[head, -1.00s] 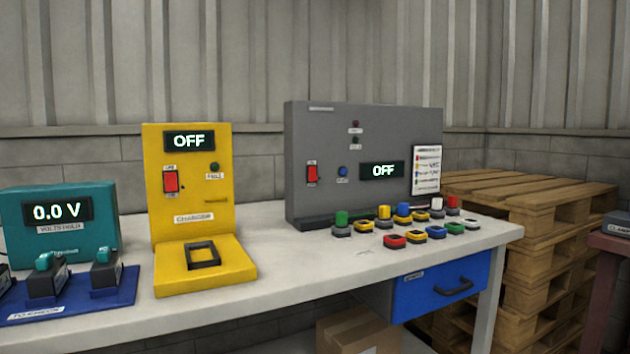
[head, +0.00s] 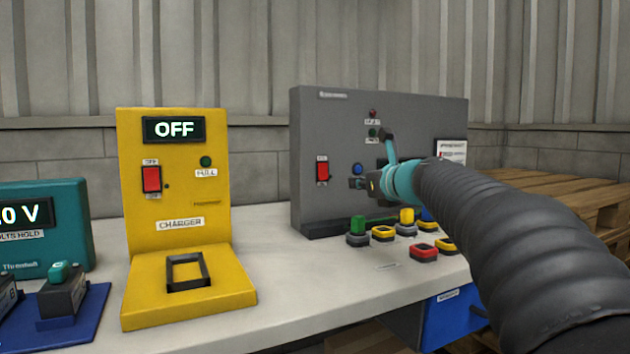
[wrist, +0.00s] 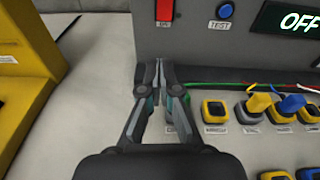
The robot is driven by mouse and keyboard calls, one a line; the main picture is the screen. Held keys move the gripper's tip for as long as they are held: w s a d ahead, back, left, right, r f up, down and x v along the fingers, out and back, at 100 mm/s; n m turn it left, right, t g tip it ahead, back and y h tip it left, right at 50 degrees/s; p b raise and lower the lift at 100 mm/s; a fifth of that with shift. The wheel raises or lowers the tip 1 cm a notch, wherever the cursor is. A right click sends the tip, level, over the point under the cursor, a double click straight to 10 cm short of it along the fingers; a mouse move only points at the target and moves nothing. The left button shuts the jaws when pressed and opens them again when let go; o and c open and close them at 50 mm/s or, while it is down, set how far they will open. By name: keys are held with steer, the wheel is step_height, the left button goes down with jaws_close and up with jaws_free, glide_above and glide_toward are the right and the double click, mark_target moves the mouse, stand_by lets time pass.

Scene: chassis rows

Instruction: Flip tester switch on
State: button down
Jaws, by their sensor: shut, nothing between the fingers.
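The grey tester panel (head: 315,130) stands at the back of the bench. Its red rocker switch (head: 322,172) is on the left of its face, and the lower part of the switch shows at the top of the wrist view (wrist: 164,10). A blue TEST button (head: 358,169) sits right of the switch. The tester display reads OFF in the wrist view (wrist: 299,20); my arm hides it in the head view. My gripper (head: 356,183) is shut and empty in front of the panel. In the wrist view its fingertips (wrist: 160,66) appear below the switch, apart from it.
A yellow charger (head: 180,240) with its own red switch (head: 151,179) and an OFF display stands to the left. A teal voltmeter (head: 40,255) is at far left.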

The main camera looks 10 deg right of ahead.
steer(key=shift+w+d+r+m, duration=0.25)
steer(key=shift+w+r+m, duration=0.1)
steer(key=shift+w+m, duration=0.2)
steer(key=shift+w, duration=0.1)
steer(key=shift+w+a, duration=0.1)
steer(key=p, duration=0.1)
glide_toward(324, 178)
steer(key=x, duration=0.7)
steer(key=shift+w, duration=0.1)
